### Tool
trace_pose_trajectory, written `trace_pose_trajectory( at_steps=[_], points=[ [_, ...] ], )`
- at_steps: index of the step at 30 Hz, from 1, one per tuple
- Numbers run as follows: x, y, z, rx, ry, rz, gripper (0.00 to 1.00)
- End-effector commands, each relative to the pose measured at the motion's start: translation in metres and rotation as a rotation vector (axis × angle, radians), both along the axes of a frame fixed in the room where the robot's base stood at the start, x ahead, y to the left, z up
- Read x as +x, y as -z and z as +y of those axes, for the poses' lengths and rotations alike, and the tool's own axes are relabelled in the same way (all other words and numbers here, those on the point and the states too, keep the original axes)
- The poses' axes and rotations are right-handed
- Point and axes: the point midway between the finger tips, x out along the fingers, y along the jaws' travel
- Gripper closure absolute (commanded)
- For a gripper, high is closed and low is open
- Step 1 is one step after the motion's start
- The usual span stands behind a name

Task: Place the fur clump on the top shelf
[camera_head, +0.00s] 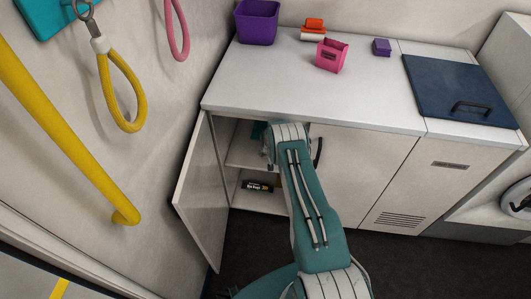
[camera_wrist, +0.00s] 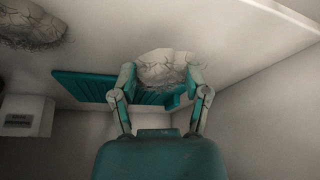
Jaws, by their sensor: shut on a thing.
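The fur clump (camera_wrist: 165,66) is a pale, greyish tuft with dark stray hairs, seen in the wrist view. My gripper (camera_wrist: 160,76) is shut on it, one finger on each side. In the head view my arm reaches into the open cabinet below the counter, and the fingers and clump are hidden there. The top shelf (camera_head: 240,157) shows in part to the left of my wrist. In the wrist view a pale surface lies beyond the clump; I cannot tell whether the clump touches it.
A second similar tuft (camera_wrist: 30,24) and a teal slatted object (camera_wrist: 85,86) lie near the held clump. A white box (camera_wrist: 27,115) is at left. The cabinet door (camera_head: 200,190) stands open at left. A dark labelled item (camera_head: 258,186) lies on the lower level.

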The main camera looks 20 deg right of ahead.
Motion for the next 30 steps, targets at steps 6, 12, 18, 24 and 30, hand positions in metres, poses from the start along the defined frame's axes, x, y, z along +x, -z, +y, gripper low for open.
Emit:
trace_pose_trajectory(
  at_steps=[6, 12, 18, 24, 30],
  points=[
    [-0.01, 0.028, 0.003, 0.001, 0.002, 0.001, 0.54],
    [-0.01, 0.028, 0.003, 0.001, 0.002, 0.001, 0.54],
    [-0.01, 0.029, 0.003, 0.001, 0.002, 0.001, 0.05],
    [-0.01, 0.029, 0.003, 0.001, 0.002, 0.001, 0.05],
    [-0.009, 0.028, 0.003, 0.001, 0.002, 0.001, 0.05]
  ],
)
